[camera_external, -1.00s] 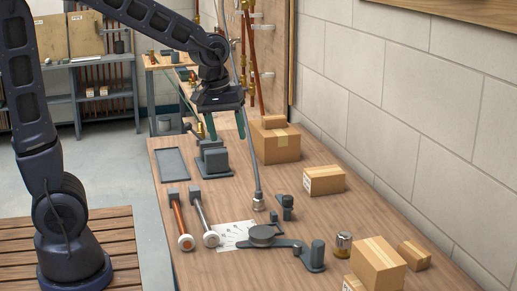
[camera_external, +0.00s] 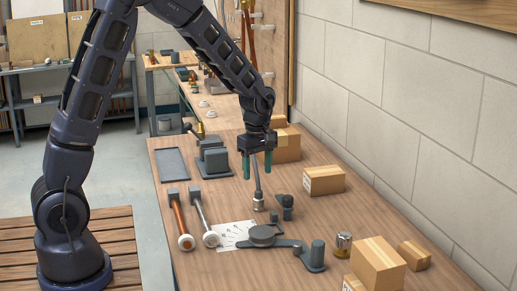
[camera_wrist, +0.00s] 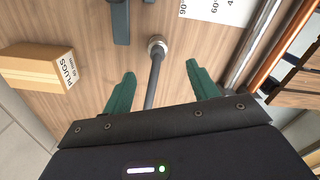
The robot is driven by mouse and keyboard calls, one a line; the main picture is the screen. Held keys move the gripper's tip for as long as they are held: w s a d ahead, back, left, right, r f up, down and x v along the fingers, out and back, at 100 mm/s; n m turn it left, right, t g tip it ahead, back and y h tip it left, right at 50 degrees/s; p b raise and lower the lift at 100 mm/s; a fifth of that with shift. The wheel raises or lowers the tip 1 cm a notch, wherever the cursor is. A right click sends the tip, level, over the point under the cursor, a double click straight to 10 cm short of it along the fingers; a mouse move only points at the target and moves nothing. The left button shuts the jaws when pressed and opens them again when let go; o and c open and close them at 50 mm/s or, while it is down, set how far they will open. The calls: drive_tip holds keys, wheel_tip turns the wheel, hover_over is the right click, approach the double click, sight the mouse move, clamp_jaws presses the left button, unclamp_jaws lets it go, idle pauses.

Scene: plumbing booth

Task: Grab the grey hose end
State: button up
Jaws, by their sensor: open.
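The grey hose end (camera_external: 258,202) is a silvery fitting low over the wooden table, with a thin grey hose (camera_external: 257,184) rising from it. In the wrist view the hose end (camera_wrist: 157,43) lies beyond the fingertips, and the hose (camera_wrist: 153,82) runs back between the fingers. My gripper (camera_external: 257,176) is open above the hose end, with its green fingers pointing down on either side of the hose. It also shows in the wrist view (camera_wrist: 161,72), apart from the fitting. The hose's upper part is hidden behind my gripper and wrist.
A grey bending tool (camera_external: 265,236) lies over a printed sheet (camera_external: 229,235) in front. A small dark grey holder (camera_external: 286,207) stands just right of the hose end. Cardboard boxes (camera_external: 324,180) line the wall side. Two long-handled tools (camera_external: 204,220) lie on the left.

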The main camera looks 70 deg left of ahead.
sight(259, 190)
drive_tip(key=shift+w+a+f, duration=0.1)
drive_tip(key=shift+f, duration=2.6)
drive_tip(key=shift+w+a+f, duration=0.1)
drive_tip(key=shift+f, duration=2.6)
drive_tip(key=c, duration=1)
drive_tip(key=shift+c, duration=0.2)
drive_tip(key=shift+r, duration=0.15)
